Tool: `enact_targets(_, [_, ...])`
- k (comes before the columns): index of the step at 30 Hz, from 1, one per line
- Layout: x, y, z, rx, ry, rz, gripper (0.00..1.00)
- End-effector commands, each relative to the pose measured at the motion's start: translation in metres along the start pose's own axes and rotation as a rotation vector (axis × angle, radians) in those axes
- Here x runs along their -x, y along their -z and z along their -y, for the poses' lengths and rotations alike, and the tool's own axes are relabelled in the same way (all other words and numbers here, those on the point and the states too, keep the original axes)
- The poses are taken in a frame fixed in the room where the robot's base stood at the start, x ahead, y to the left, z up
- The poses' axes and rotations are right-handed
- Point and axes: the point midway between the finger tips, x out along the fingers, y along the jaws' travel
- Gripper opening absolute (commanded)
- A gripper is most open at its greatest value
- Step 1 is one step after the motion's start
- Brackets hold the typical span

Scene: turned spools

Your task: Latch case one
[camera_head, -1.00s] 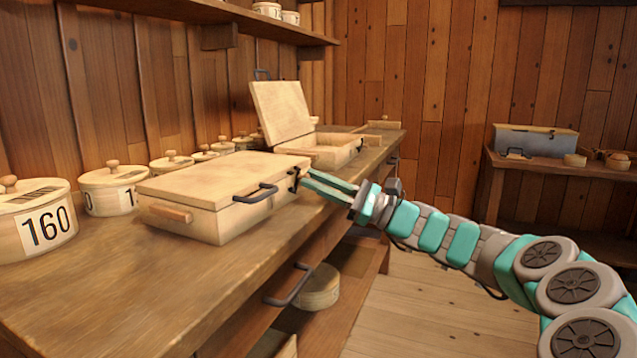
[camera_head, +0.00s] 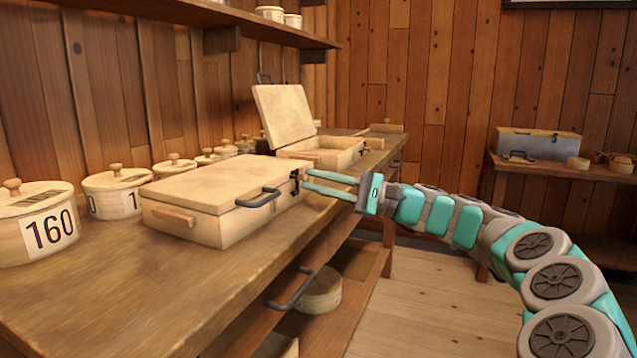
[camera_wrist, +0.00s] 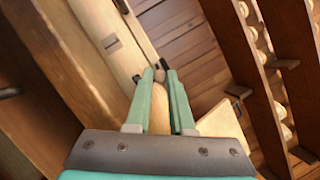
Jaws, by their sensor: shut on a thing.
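A pale wooden case (camera_head: 225,195) with its lid down lies on the workbench. It has a dark front handle (camera_head: 258,197) and a dark latch (camera_head: 295,181) at its right end. No label shows which case is number one. My gripper (camera_head: 308,181) is at that right end, fingers shut on what looks like the latch, which the fingertips mostly hide. In the wrist view my gripper (camera_wrist: 156,74) has its fingertips against dark metal at the edge of the case (camera_wrist: 92,28). Whether the latch is fastened cannot be told.
A second case (camera_head: 330,152) stands open behind, its lid (camera_head: 284,114) raised. Lidded round tins (camera_head: 115,193) line the wall on the left. Below the bench front (camera_head: 318,240) is a shelf with a round tin (camera_head: 321,291). A side table on the right holds a grey box (camera_head: 538,145).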

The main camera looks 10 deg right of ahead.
Motion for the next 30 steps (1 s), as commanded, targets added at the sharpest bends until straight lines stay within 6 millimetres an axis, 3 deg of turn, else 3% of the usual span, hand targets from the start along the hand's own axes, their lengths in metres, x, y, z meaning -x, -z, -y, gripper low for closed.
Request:
enact_targets(9, [-0.0003,-0.0004,0.0000,0.001,-0.001,0.001,0.00])
enact_targets(10, [-0.0003,-0.0004,0.0000,0.001,-0.001,0.001,0.24])
enact_targets(17, [-0.0002,-0.0004,0.0000,0.000,-0.001,0.001,0.50])
enact_targets(30, [0.0087,0.0000,0.0002,0.000,0.000,0.000,0.51])
